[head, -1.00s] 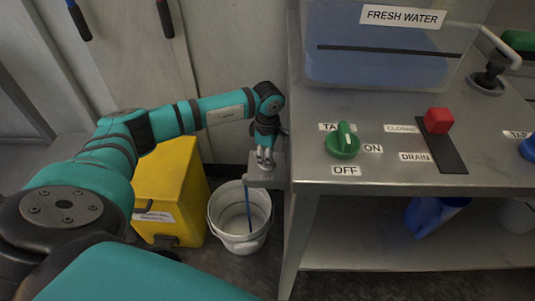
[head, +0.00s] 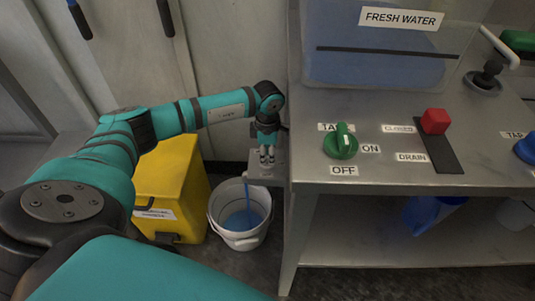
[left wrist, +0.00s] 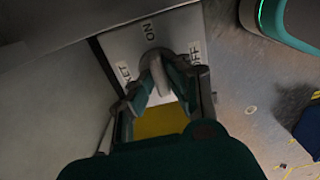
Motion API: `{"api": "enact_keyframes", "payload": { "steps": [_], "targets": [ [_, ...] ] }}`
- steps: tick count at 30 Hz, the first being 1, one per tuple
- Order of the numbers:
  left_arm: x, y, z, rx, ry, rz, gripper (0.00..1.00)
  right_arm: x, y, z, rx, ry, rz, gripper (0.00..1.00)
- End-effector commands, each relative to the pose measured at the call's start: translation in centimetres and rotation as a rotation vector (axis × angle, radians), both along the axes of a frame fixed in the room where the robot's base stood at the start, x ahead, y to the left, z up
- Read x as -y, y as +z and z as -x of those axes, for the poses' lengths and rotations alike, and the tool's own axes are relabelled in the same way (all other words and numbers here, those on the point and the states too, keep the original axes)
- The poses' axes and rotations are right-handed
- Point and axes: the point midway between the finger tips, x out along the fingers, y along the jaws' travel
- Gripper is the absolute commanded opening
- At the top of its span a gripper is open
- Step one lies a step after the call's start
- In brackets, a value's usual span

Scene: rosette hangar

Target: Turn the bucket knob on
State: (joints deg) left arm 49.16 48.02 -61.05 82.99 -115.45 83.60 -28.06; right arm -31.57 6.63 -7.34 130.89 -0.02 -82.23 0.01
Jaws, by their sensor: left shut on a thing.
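The bucket knob (left wrist: 156,66) is grey and sits on a small metal plate (left wrist: 130,44) at the bench's left side. The plate carries an ON label (left wrist: 149,31) and an OFF label (left wrist: 195,52). My left gripper (head: 267,162) is at this plate, and in the left wrist view its fingers (left wrist: 158,85) are shut on the knob. The fingers partly cover the knob, so its exact pointing is hard to tell. A white bucket (head: 226,234) stands on the floor below, with a blue stream running into blue water (head: 241,220). My right gripper is not in view.
The steel bench (head: 310,175) carries a green tap knob (head: 341,142), a red drain slider (head: 435,121) and a fresh water tank (head: 375,69). A yellow bin (head: 168,180) stands left of the bucket. Blue items (head: 428,212) lie on the lower shelf.

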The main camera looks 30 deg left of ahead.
Motion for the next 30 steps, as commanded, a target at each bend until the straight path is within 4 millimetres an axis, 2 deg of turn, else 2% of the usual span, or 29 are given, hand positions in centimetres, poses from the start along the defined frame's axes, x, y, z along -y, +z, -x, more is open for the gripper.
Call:
{"api": "enact_keyframes", "payload": {
  "steps": [2,3,7,8,15,19,23,30],
  "targets": [
    [0.0,0.1,-0.1,0.003,0.003,0.001,0.00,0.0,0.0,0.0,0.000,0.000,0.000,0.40],
    [0.0,0.1,-0.1,0.003,0.003,0.001,0.18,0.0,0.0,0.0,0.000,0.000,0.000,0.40],
    [0.0,0.1,-0.1,0.003,0.002,0.001,0.35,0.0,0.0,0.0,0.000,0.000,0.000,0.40],
    [0.0,0.1,-0.1,0.002,0.002,0.000,0.37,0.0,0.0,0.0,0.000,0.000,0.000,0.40],
    [0.0,0.1,0.0,0.001,0.001,0.000,0.37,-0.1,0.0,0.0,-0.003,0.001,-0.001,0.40],
    [-0.1,1.0,-0.1,0.004,0.000,0.000,0.37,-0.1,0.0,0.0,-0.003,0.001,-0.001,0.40],
    [0.0,3.2,-0.2,0.006,-0.001,0.001,0.37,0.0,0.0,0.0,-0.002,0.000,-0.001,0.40],
    [0.0,8.4,-0.1,0.005,-0.001,0.000,0.37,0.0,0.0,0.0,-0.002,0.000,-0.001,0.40]
  ]
}}
